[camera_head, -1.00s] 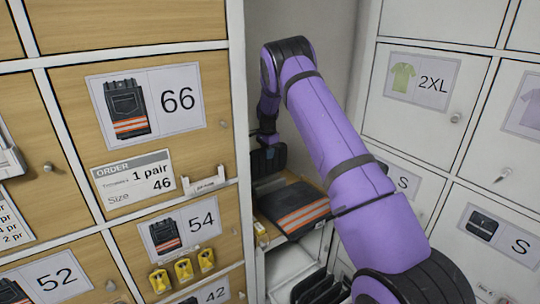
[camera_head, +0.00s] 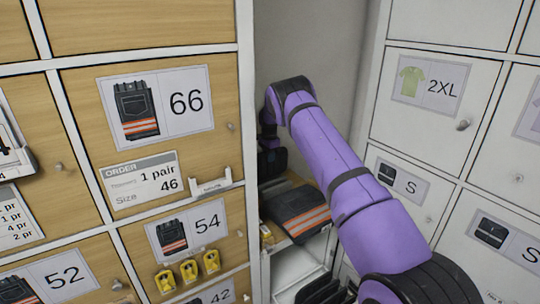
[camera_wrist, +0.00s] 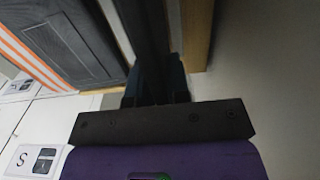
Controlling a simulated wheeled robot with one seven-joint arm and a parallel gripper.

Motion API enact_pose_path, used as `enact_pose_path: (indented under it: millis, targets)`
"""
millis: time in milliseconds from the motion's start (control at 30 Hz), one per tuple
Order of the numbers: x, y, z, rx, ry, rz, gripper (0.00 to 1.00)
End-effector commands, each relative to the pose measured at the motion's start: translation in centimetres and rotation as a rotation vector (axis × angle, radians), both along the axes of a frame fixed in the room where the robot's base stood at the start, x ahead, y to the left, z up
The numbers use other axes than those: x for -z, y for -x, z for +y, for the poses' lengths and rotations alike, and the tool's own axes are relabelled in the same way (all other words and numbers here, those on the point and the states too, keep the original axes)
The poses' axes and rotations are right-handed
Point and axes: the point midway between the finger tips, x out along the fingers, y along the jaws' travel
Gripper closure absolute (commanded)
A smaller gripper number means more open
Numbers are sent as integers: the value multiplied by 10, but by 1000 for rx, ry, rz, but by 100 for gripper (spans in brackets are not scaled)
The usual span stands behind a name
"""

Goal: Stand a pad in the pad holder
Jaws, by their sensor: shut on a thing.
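My gripper (camera_wrist: 155,82) is at the back of the corner compartment, mostly hidden behind folded trousers and my arm in the head view. It is shut on a dark pad (camera_wrist: 146,30), which extends away from the fingers in the wrist view. The pad also shows as a black shape (camera_head: 272,163) at the back in the head view. Its lower end is hidden, so I cannot tell whether it touches anything. I cannot make out the pad holder clearly. Several black flat pieces (camera_head: 318,290) stand in the white lower compartment.
Dark folded trousers with orange stripes (camera_head: 298,212) lie on the shelf in front of my gripper; they also show in the wrist view (camera_wrist: 60,45). Wooden lockers (camera_head: 215,80) stand close on the left, white lockers (camera_head: 440,125) on the right. A pale wall (camera_wrist: 260,60) is beside the gripper.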

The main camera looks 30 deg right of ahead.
Motion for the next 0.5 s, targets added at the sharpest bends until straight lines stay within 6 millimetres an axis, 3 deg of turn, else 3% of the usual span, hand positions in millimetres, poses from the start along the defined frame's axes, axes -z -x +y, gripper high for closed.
enact_pose_path:
  millis: [500]
  targets:
    - [44, 0, 0, 0, -1, 0, 100]
